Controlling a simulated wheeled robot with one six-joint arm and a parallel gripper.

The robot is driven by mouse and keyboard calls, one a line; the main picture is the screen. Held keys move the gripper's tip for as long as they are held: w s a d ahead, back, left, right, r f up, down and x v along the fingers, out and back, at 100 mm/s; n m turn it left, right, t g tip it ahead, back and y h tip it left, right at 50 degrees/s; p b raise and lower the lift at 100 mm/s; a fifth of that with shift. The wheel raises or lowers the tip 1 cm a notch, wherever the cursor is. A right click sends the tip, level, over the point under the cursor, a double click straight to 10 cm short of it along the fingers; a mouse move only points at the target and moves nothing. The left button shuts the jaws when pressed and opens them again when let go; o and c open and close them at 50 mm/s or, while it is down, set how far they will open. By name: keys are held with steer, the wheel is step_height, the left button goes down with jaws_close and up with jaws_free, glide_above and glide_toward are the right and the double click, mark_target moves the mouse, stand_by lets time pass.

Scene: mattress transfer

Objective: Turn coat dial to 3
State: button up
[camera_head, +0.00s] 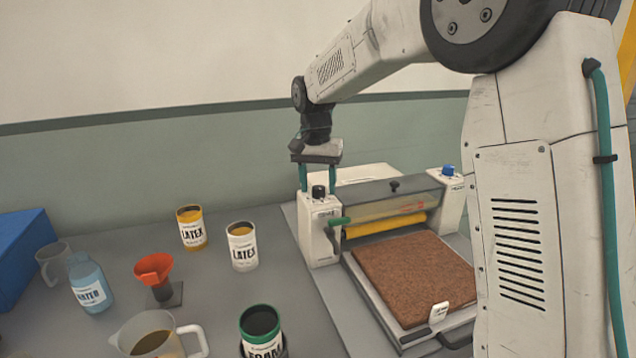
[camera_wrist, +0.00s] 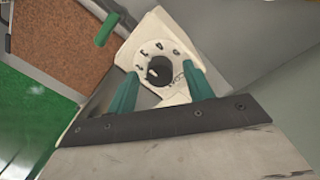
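A black dial knob (camera_head: 319,192) sits on top of the white left post of a roller machine (camera_head: 320,230). In the wrist view the knob (camera_wrist: 158,71) is ringed by a white face with small dark marks, too small to read for certain. My gripper (camera_head: 318,187) points down over this knob with its two green fingers apart. In the wrist view the fingers (camera_wrist: 160,78) stand on either side of the knob, with visible gaps; I cannot tell if they touch the post. A blue knob (camera_head: 448,171) sits on the machine's right post.
A green crank handle (camera_head: 340,221) sticks out beside the left post. A brown slab (camera_head: 415,275) lies on the machine's bed before a yellow roller (camera_head: 385,225). Latex cans (camera_head: 242,250), an orange funnel (camera_head: 154,268), a water bottle (camera_head: 89,285) and a jug (camera_head: 150,340) stand left.

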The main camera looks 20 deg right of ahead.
mark_target(316, 187)
steer(key=shift+r, duration=0.1)
step_height(316, 187, up, 8)
steer(key=shift+w+a+f, duration=0.1)
steer(key=shift+a+f, duration=0.05)
steer(key=shift+f, duration=0.05)
stand_by(0.6)
steer(key=shift+n, duration=0.4)
steer(key=shift+n+g, duration=0.4)
steer(key=shift+n, duration=0.4)
steer(key=s+f, duration=0.1)
steer(key=s, duration=0.1)
steer(key=s+f, duration=0.1)
steer(key=f, duration=0.1)
steer(key=shift+s, duration=0.4)
steer(key=s+d+f+n+t, duration=0.1)
steer(key=s+n, duration=0.1)
steer(key=s, duration=1.5)
steer(key=s+d+f+n+t, duration=0.1)
steer(key=s+d+f+n, duration=0.1)
steer(key=s, duration=1.5)
steer(key=shift+s+d, duration=0.15)
steer(key=shift+s, duration=0.25)
